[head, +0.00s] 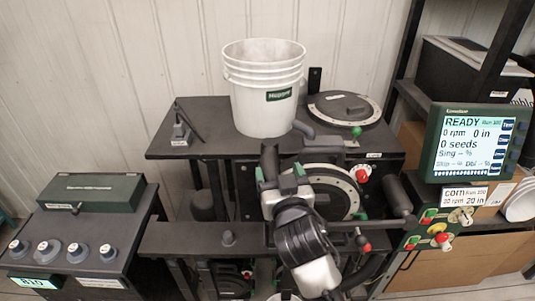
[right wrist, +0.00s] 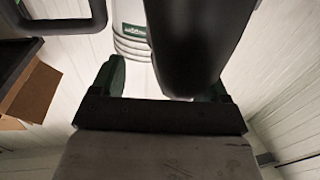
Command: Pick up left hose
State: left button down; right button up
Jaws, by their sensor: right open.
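A thick black tube end, which looks like a hose (head: 269,158), stands up in front of the machine in the head view. My right gripper (head: 281,175) is open, with its green-tipped fingers on either side of the lower part of this tube. In the right wrist view the black tube (right wrist: 195,40) fills the space in front of my right gripper (right wrist: 165,85), between the two green fingers. I cannot tell whether the fingers touch it. Its lower end is hidden by my gripper. My left gripper is not in view.
A white bucket (head: 264,95) stands on the dark machine table (head: 205,118). A round metal-rimmed disc (head: 345,190) is behind my right gripper. A screen (head: 470,145) reading READY is at right. A side table with a green box (head: 90,193) and several knobs is at left.

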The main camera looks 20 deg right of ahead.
aim_at(271, 154)
jog(key=w, duration=0.3)
jog(key=shift+w+d+f+p, duration=0.1)
jog(key=shift+d+p, duration=0.2)
jog(key=shift+p, duration=0.05)
jog(key=w+p, duration=0.3)
jog(key=w, duration=0.1)
jog(key=shift+w+d, duration=0.1)
jog(key=shift+w, duration=0.1)
jog(key=shift+w+f, duration=0.15)
jog(key=shift+w, duration=0.25)
jog(key=shift+s, duration=0.1)
jog(key=shift+c, duration=1.2)
jog(key=c, duration=0.9)
